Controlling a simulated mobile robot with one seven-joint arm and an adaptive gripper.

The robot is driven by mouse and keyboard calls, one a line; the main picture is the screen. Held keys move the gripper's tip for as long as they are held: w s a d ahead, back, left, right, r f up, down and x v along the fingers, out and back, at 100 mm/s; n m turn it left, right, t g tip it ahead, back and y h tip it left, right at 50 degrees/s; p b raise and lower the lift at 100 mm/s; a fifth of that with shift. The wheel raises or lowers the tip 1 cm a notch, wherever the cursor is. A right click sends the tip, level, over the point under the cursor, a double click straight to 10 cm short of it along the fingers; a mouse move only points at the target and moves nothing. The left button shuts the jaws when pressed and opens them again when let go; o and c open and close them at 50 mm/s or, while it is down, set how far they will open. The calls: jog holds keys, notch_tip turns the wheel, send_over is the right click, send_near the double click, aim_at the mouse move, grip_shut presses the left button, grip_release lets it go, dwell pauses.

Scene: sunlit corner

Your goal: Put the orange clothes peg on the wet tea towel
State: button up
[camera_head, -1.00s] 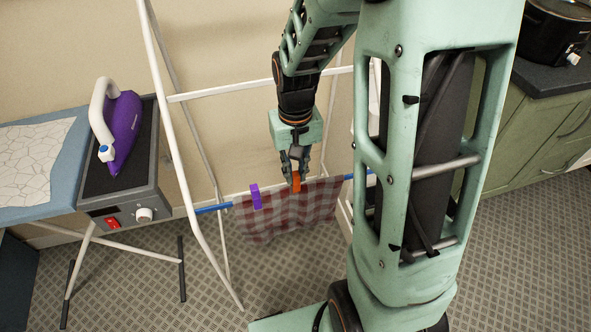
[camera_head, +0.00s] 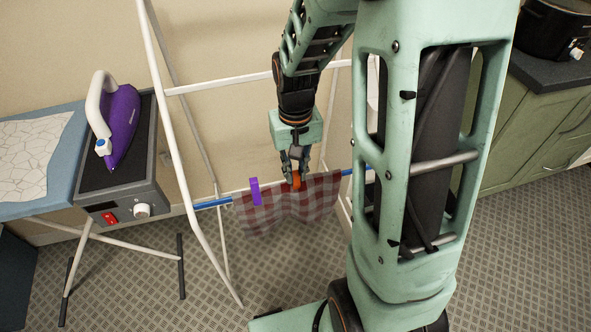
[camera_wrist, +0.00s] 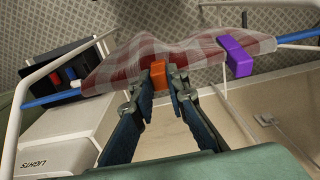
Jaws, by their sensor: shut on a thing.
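The orange clothes peg (camera_head: 297,182) is at the top edge of the red-and-white checked tea towel (camera_head: 318,204), which hangs over a blue rail. My gripper (camera_head: 296,175) points down from above the towel and is shut on the peg. In the wrist view the peg (camera_wrist: 158,76) sits at the tips of my gripper (camera_wrist: 163,84), against the towel's folded edge (camera_wrist: 197,48). I cannot tell whether the peg's jaws straddle the towel and rail.
A purple peg (camera_head: 255,191) clips the towel left of my gripper. The blue rail (camera_head: 208,204) runs across a white drying frame (camera_head: 172,130). A purple iron (camera_head: 123,122) stands at the left on a grey unit. Green cabinets (camera_head: 540,130) stand at the right.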

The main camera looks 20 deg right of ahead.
jog(key=o, duration=0.9)
notch_tip(320, 180, up, 7)
jog(key=p, duration=0.5)
jog(key=shift+p, duration=0.4)
grip_shut()
dwell(0.4)
